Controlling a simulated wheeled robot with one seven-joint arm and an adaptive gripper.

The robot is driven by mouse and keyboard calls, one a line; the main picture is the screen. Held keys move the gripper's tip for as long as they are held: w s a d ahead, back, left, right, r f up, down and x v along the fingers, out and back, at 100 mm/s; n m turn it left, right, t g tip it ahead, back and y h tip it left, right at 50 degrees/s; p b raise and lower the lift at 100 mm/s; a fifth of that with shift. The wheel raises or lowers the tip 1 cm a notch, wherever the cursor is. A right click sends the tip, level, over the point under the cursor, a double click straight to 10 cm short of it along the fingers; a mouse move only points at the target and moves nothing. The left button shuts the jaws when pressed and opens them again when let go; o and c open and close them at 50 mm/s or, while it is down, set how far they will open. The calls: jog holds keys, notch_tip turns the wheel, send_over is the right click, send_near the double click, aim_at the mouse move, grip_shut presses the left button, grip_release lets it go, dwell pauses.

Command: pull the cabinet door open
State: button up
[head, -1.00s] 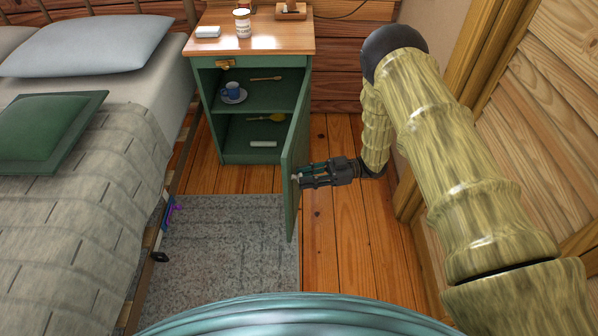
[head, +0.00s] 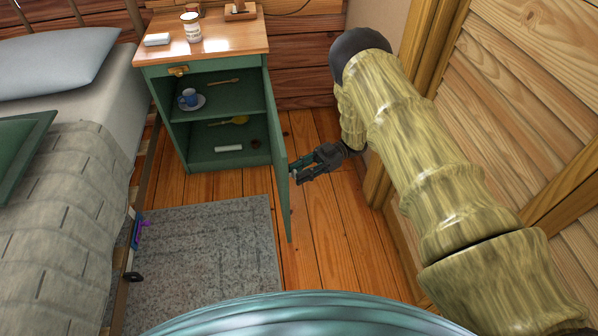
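The green cabinet (head: 217,165) stands beside the bed with its front open. Its door (head: 277,150) is hinged at the right side and swung well out toward me, seen nearly edge-on. My gripper (head: 296,174) is at the door's outer, right-hand face, near the free edge, with its fingers pointing left. The fingertips are at or very close to the door. The handle is too small and covered to make out, so I cannot tell whether the fingers are closed on it.
Inside are a blue cup (head: 189,97) on a saucer, spoons, a white item (head: 228,148) and a dark round thing (head: 255,143). A grey rug (head: 205,250) lies in front. The bed (head: 60,190) bounds the left, a wooden wall (head: 520,90) the right.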

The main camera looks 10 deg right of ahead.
jog(key=o, duration=0.4)
jog(key=v, duration=0.7)
jog(key=shift+w+d, duration=0.15)
jog(key=shift+d, duration=0.05)
dwell(0.4)
